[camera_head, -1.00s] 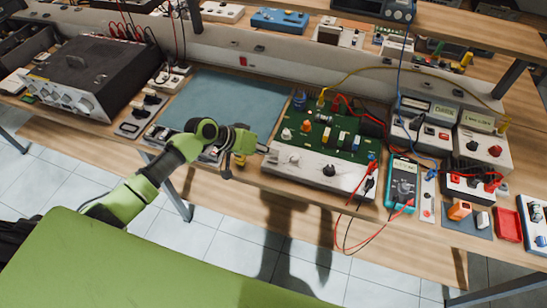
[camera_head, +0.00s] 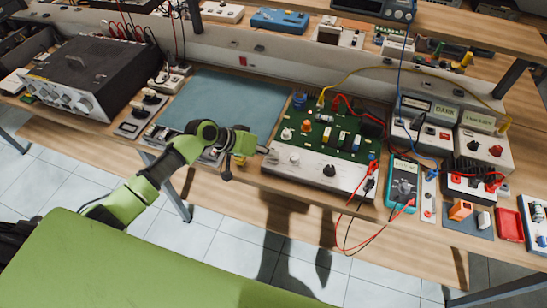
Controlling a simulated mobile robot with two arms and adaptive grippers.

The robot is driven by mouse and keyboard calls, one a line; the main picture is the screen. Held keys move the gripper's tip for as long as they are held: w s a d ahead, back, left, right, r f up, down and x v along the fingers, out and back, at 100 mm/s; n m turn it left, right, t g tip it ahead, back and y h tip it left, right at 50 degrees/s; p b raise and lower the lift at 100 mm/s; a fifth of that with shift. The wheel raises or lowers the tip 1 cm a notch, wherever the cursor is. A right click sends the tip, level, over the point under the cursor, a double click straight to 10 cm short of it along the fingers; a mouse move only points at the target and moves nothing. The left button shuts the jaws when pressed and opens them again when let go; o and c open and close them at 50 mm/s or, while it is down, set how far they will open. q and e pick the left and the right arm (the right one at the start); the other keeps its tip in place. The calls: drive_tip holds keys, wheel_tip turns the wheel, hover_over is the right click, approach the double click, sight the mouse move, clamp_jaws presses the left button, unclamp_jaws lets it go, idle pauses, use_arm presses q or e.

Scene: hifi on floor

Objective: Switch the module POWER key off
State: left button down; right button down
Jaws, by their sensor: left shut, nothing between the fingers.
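The module (camera_head: 310,171) is a pale box with a green circuit board (camera_head: 335,135) on top, at the bench's front edge. Its front panel carries a black knob (camera_head: 329,169) and smaller light knobs. My left gripper (camera_head: 268,151) comes in from the left and is shut and empty. Its tips are at the left end of the module's panel; I cannot tell whether they touch it. The POWER key is too small to make out and may lie behind the fingertips. My right gripper is not in view.
A teal mat (camera_head: 231,101) lies behind my left arm. A black instrument (camera_head: 84,75) stands at left. A teal multimeter (camera_head: 403,182) with red and black leads sits right of the module, and the leads hang over the bench edge.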

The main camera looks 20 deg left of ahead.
sight(271, 159)
use_arm(q)
drive_tip(key=shift+r+p, duration=0.3)
drive_tip(key=shift+r, duration=0.1)
wheel_tip(271, 159, up, 6)
drive_tip(key=p, duration=0.5)
drive_tip(key=shift+r, duration=0.1)
idle(0.4)
